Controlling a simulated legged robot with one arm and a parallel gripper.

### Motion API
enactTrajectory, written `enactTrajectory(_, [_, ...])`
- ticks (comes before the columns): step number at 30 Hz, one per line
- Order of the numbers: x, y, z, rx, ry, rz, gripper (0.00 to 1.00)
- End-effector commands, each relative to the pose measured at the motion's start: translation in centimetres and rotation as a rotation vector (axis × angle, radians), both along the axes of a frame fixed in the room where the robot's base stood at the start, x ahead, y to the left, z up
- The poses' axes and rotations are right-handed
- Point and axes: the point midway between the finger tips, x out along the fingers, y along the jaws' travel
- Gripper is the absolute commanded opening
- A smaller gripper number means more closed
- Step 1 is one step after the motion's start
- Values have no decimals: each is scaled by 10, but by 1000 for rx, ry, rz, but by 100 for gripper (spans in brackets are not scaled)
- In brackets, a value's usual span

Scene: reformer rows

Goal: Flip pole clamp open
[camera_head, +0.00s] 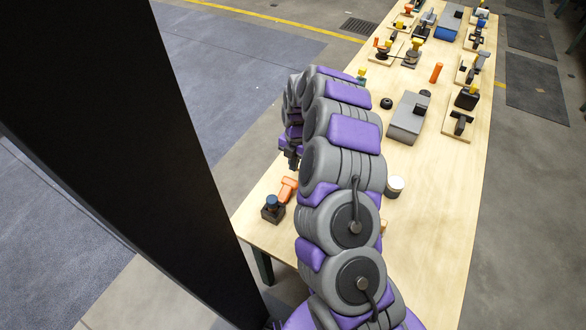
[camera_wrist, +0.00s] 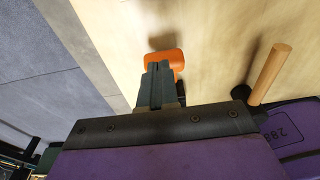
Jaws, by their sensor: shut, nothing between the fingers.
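My gripper (camera_wrist: 158,68) points away from the wrist camera, with its grey fingers together and nothing between them. In the head view it shows at the end of my curled arm (camera_head: 292,160), low over the near left table edge. An orange part (camera_wrist: 165,58) lies just beyond the fingertips and is partly covered by them; I cannot tell whether they touch. In the head view an orange lever-like piece (camera_head: 287,190) lies below my gripper, beside a black block with a blue knob (camera_head: 272,210). Neither view clearly shows which piece is the pole clamp.
A light wood table (camera_head: 440,200) runs away to the back right. A wooden rod (camera_wrist: 268,74) stands out right of my fingers. A white-topped cylinder (camera_head: 394,186), a grey box (camera_head: 408,118) and several mounted fixtures stand farther along. A dark post fills the left.

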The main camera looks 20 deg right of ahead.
Motion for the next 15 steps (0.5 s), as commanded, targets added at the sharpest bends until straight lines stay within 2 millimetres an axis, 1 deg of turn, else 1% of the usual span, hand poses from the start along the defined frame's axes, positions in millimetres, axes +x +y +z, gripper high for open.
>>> enactTrajectory(1, [2,-2,15,1,-4,0,0])
enactTrajectory(6, [7,-5,54,0,-7,-2,0])
enactTrajectory(12, [11,-9,95,-1,-5,-1,0])
enactTrajectory(15, [11,-10,111,0,-3,-1,0])
